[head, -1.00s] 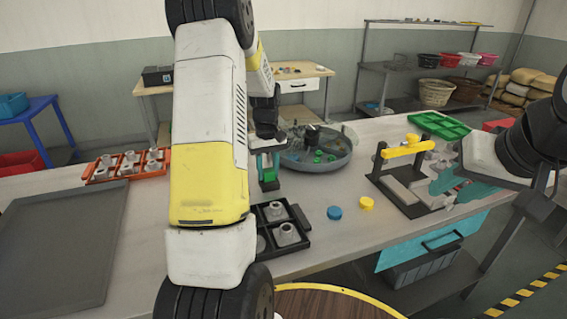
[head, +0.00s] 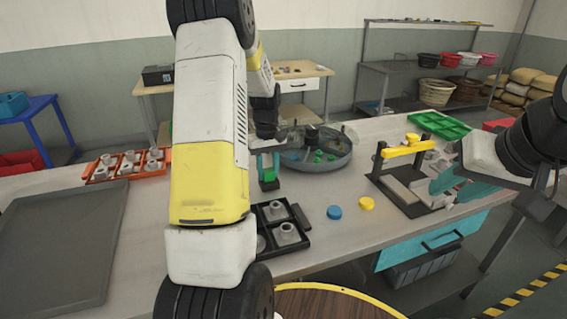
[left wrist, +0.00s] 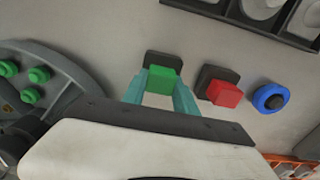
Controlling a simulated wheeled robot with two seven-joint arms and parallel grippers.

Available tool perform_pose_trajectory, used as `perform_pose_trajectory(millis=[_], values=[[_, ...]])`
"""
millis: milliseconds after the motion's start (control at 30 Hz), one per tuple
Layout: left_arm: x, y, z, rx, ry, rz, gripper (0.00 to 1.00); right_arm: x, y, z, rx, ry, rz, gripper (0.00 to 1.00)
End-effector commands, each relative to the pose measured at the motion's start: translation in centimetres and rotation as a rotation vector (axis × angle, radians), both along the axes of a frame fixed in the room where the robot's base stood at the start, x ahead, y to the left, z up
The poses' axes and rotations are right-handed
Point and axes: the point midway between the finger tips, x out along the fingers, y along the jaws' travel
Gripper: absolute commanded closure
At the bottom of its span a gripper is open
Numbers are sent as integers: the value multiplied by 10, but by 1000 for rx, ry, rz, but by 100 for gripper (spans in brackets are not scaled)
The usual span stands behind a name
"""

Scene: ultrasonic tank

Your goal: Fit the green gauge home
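The green gauge (left wrist: 163,80) is a green block on a dark square base in the left wrist view. It also shows in the head view (head: 268,176), behind the black tray. My left gripper (head: 268,172) points down at it; in the left wrist view its teal fingers (left wrist: 162,88) lie flush on both sides of the block, with no visible gap. I cannot tell whether the base touches the table. A red block (left wrist: 225,94) on a similar base stands beside it. My right gripper (head: 452,186) has its teal fingers apart beside the yellow-handled fixture (head: 404,150).
A black tray (head: 297,246) with grey parts is close in front. A round grey tank (head: 338,164) with green pieces is behind. A blue ring-shaped piece (left wrist: 270,98) sits beyond the red block. Blue (head: 334,212) and yellow (head: 366,203) discs lie on the table.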

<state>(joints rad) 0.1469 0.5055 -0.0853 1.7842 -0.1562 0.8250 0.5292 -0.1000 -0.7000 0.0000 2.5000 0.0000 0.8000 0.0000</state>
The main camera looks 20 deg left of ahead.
Motion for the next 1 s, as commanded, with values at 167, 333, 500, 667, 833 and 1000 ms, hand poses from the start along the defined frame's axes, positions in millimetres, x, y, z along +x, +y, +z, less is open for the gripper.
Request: perform_pose_trajectory(millis=[167,333,500,667,833,1000], values=[[0,0,0,0,0,0,40,0,0,0,0,0,0,64],[0,0,0,0,0,0,40,0,0,0,0,0,0,64],[0,0,5,1,-1,0,40,0,0,0,0,0,0,64],[1,0,28,1,-6,0,40,0,0,0,0,0,0,64],[1,0,57,0,-5,0,40,0,0,0,0,0,0,64],[1,0,74,0,-1,0,40,0,0,0,0,0,0,64]])
